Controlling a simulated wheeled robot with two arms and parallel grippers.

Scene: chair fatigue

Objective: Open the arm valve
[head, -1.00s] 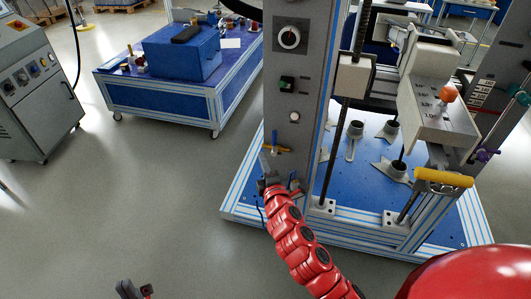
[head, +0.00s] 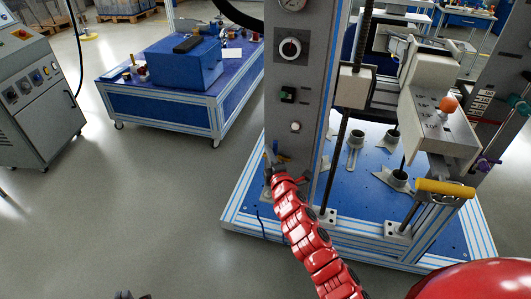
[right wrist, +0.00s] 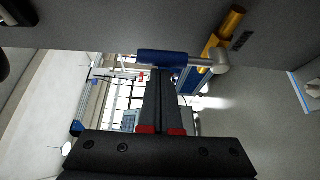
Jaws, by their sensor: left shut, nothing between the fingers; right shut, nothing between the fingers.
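The arm valve has a blue lever handle (right wrist: 160,57) on a silver stem, with a brass fitting (right wrist: 228,28) beside it in the right wrist view. It sits low on the grey column of the machine. In the head view my right gripper hides most of it, with a bit of blue (head: 282,158) showing. My right gripper (right wrist: 160,74) is shut and empty. Its fingertips are right at the blue handle in the picture; I cannot tell whether they touch it. My left gripper (head: 131,295) is shut, low at the bottom edge of the head view, far from the valve.
A blue workbench (head: 165,104) stands behind left. The floor left of the column is clear.

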